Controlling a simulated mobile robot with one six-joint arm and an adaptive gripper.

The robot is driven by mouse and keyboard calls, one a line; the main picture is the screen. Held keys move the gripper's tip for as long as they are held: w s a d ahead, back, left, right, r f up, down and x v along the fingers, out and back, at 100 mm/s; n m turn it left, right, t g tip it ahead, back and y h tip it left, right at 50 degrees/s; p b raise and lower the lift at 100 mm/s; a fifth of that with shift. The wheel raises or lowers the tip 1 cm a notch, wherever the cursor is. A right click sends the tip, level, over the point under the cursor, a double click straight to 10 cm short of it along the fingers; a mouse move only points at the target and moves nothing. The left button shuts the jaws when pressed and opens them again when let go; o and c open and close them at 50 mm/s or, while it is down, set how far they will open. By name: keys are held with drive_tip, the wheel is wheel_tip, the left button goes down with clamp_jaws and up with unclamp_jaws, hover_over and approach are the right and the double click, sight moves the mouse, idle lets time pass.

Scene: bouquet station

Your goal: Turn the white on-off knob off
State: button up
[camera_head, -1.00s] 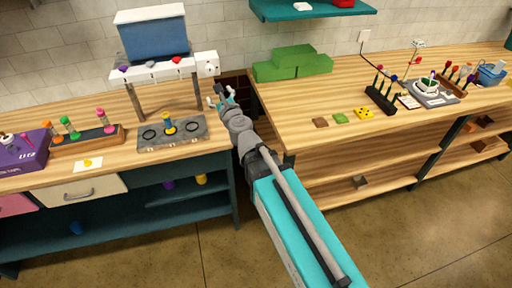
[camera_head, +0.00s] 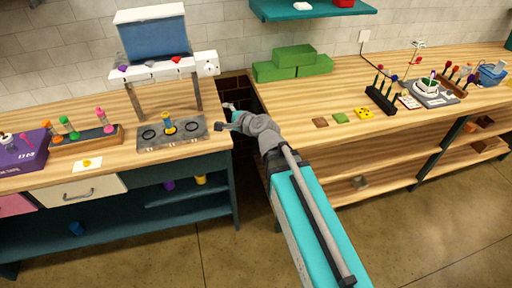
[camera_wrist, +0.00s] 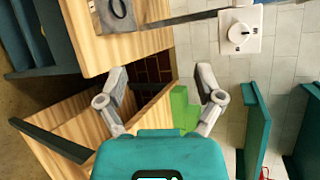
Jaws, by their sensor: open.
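The white on-off knob (camera_head: 210,69) sits on a square white plate at the right end of the white shelf stand. In the wrist view the round knob (camera_wrist: 238,34) shows near the top right, with a short dark mark on its face. My gripper (camera_head: 224,116) is open and empty, in front of and below the knob, near the gap between the two benches. Its two fingers (camera_wrist: 161,74) are spread wide in the wrist view, and nothing is between them. The knob lies beyond the right finger, apart from it.
The left bench holds a grey panel (camera_head: 172,136) with a blue-and-yellow piece. A blue bin (camera_head: 154,40) stands on the shelf stand. Green blocks (camera_head: 293,64) lie on the right bench, beside the gap. A teal shelf (camera_head: 310,9) hangs above.

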drive_tip(key=s+d+f+n+g+h, duration=0.4)
drive_tip(key=s+d+f+n+g, duration=0.1)
drive_tip(key=d+f+n, duration=0.3)
drive_tip(key=shift+s+d+f+n+g, duration=0.3)
drive_tip(key=shift+d+f+g, duration=0.1)
drive_tip(key=shift+d+f, duration=0.3)
drive_tip(key=shift+d, duration=0.1)
drive_tip(key=s+d+f+n+g+h, duration=0.2)
drive_tip(key=s+d, duration=0.2)
drive_tip(key=d, duration=0.2)
drive_tip(key=s+d+f+n+g+h, duration=0.1)
drive_tip(key=s+d+n+g+h, duration=0.1)
drive_tip(key=d, duration=0.5)
drive_tip(key=shift+s+d+f+n+g+h, duration=0.3)
drive_tip(key=shift+s+g+h, duration=0.3)
drive_tip(key=shift+s, duration=0.55)
